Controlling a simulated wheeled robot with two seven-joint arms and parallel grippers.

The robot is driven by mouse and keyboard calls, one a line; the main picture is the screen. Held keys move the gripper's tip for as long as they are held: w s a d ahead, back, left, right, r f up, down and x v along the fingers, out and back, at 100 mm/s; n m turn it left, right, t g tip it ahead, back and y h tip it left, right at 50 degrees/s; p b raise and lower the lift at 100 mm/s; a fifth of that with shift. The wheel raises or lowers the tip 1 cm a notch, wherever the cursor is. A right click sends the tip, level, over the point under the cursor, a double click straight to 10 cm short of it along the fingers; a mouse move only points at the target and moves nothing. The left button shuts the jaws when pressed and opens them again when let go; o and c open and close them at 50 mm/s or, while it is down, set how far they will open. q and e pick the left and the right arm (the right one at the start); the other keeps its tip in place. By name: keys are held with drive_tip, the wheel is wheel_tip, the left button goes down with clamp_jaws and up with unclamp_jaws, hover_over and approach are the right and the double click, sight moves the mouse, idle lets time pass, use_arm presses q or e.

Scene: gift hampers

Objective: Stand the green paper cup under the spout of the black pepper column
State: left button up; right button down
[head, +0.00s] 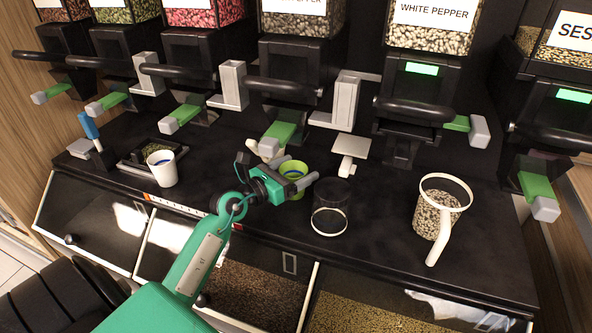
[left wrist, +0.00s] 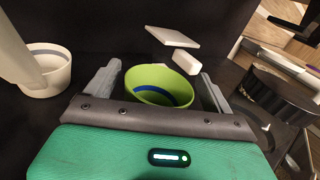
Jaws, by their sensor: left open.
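The green paper cup (head: 293,173) stands upright on the black counter, below and slightly in front of the green-handled spout (head: 278,135) of the middle column (head: 290,62), whose cut-off label ends in "PEPPER". My left gripper (head: 287,184) is open, with its fingers on either side of the cup. In the left wrist view the cup (left wrist: 158,80) sits between the two grey fingers, and its blue inner band shows. I cannot tell whether the fingers touch it. My right gripper is not in view.
A white cup (head: 162,168) stands to the left. A dark cylinder with a pale ring (head: 331,208) stands close to the right of the green cup. A white-handled container of peppercorns (head: 436,215) is further right. Black bars and spouts overhang the counter (head: 385,235).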

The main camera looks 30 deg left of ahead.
use_arm(q)
drive_tip(key=b+v, duration=0.1)
drive_tip(key=v, duration=0.9)
drive_tip(key=shift+s+a+f+b, duration=0.1)
drive_tip(key=shift+s+b, duration=0.2)
drive_tip(key=shift+b, duration=0.1)
drive_tip(key=shift+s+a, duration=0.15)
drive_tip(key=shift+s, duration=0.35)
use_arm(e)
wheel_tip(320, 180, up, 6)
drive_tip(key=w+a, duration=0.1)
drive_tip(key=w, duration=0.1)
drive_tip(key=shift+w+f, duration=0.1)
